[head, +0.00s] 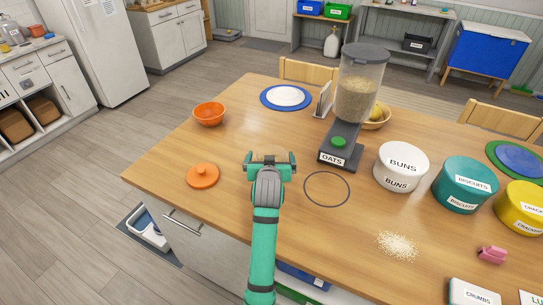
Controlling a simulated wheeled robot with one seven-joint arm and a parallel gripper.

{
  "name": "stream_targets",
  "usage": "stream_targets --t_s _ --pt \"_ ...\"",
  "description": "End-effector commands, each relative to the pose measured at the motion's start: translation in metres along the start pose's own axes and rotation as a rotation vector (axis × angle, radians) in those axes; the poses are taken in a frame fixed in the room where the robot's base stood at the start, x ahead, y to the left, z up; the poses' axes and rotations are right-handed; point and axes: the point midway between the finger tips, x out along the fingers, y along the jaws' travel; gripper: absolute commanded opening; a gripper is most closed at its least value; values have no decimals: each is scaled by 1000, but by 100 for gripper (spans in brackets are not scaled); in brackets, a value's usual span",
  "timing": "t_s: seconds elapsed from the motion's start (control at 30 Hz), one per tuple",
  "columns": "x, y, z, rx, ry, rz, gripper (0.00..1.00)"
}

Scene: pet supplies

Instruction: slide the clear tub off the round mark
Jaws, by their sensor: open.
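The round mark (327,189) is a thin dark ring on the wooden table, and bare tabletop shows inside it. I see no separate clear tub on it. The only clear container is the upright hopper (359,95) of the dispenser labelled OATS, partly filled with pale grain. Its dark base (341,153) stands behind the mark, apart from it. My gripper (270,158) is open and empty over the table, left of the mark and the dispenser base. Its exact height is hard to tell.
White BUNS (401,166), teal BISCUITS (464,184) and yellow (521,208) tubs stand at right. Spilled crumbs (397,245) lie in front of them. An orange bowl (209,114) and orange lid (203,175) are at left. The table (330,235) is clear just before the mark.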

Motion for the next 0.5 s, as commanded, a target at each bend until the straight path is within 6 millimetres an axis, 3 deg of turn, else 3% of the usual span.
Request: stream_targets --t_s 0.3,0.5 --pt "-60 3 1 0 1 4 100" --pt "-84 4 1 1 -2 4 100"
